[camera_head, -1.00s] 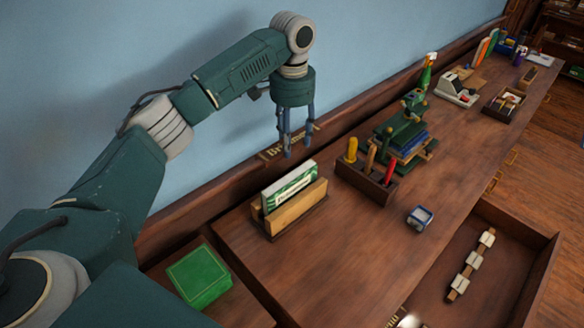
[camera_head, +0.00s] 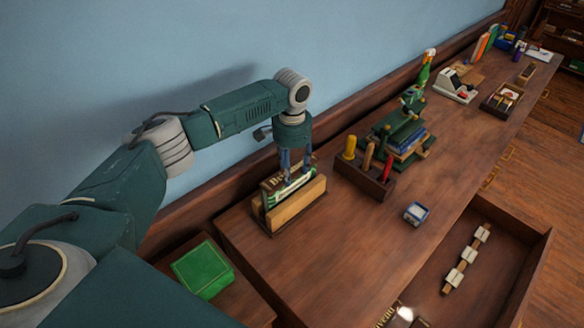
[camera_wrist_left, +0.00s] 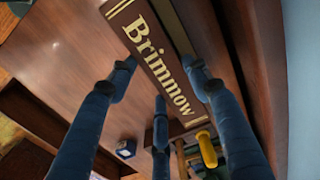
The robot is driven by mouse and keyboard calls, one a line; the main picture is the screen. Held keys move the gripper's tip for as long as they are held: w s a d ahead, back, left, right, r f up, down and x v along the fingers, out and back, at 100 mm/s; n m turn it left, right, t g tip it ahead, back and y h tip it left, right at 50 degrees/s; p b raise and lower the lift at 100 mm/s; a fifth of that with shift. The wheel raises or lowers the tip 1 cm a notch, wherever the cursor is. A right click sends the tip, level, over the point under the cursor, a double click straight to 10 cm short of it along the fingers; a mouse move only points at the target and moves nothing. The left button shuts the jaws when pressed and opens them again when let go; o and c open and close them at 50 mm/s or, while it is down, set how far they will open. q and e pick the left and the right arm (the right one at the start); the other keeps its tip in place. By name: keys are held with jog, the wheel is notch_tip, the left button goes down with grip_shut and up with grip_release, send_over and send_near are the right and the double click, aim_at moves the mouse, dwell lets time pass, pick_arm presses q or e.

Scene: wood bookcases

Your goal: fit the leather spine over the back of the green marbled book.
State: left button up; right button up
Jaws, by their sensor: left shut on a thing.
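The green and white marbled book (camera_head: 294,195) stands back edge up in a wooden holder (camera_head: 303,206) near the desk's left end. My left gripper (camera_head: 298,174) is shut on the dark brown leather spine (camera_head: 271,182), directly above the book. Fingers hide part of both. My right gripper is not in view.
A tool rack (camera_head: 366,181) with several handles and a green press (camera_head: 402,133) stand to the right. A small blue and white box (camera_head: 416,214) lies in front. An open drawer (camera_head: 511,282) projects forward. A green box-like object (camera_head: 203,270) is at lower left. The front left desktop is clear.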

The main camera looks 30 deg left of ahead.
aim_at(293, 173)
pick_arm(q)
jog(key=shift+f, duration=0.15)
jog(key=shift+f, duration=0.45)
jog(key=o, duration=0.8)
jog(key=shift+o, duration=0.9)
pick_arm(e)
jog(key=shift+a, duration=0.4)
pick_arm(q)
notch_tip(293, 173, up, 13)
jog(key=b, duration=0.4)
jog(key=shift+r, duration=0.15)
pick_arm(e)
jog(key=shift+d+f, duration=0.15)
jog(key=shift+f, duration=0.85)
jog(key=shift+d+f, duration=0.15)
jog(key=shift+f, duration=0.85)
